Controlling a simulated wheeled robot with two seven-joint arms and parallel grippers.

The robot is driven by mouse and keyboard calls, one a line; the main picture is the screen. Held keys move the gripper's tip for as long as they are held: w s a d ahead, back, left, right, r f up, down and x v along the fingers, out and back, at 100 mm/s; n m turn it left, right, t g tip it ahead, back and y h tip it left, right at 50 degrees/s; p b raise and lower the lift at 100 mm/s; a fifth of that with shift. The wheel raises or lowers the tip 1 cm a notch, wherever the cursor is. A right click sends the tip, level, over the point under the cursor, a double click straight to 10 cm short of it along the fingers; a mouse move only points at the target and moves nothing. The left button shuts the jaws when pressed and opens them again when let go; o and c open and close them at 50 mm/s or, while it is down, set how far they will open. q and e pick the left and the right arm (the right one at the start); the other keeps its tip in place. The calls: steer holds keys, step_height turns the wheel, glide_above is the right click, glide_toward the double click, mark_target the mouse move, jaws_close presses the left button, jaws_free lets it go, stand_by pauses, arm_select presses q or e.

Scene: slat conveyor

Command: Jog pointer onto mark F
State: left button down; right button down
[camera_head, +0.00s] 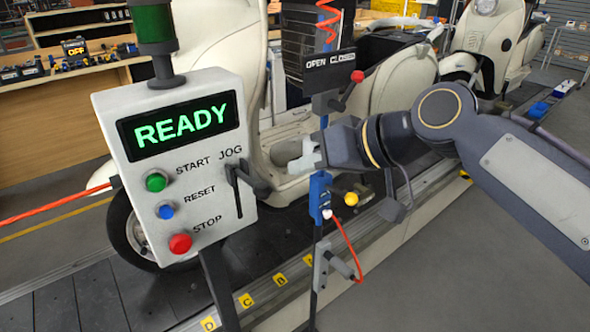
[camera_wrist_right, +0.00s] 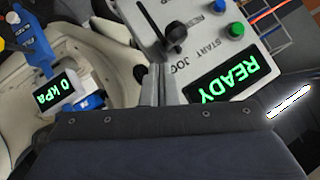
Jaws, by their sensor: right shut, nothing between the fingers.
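The control box (camera_head: 135,105) stands at left with a lit READY display. Its JOG lever (camera_head: 250,178) is a dark handle in a slot, and it also shows in the wrist view (camera_wrist_right: 172,38). My right gripper (camera_head: 296,165) is right of the lever and apart from it; its fingers are shut and empty, and they also show in the wrist view (camera_wrist_right: 160,82), pointing toward the box. Yellow marks D (camera_head: 209,323), C (camera_head: 246,300) and B (camera_head: 280,280) lie along the conveyor edge. I cannot make out mark F or the pointer. My left gripper is not in view.
Green START (camera_head: 156,181), blue RESET (camera_head: 165,211) and red STOP (camera_head: 180,243) buttons sit left of the lever. A post with an OPEN CLOSED sign (camera_head: 330,61) and a red-knobbed lever (camera_head: 352,92) stands beside my gripper. A cream scooter (camera_head: 215,50) is behind.

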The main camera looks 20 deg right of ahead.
steer(key=v, duration=0.7)
steer(key=shift+a+r, duration=0.2)
steer(key=shift+r, duration=0.1)
stand_by(0.4)
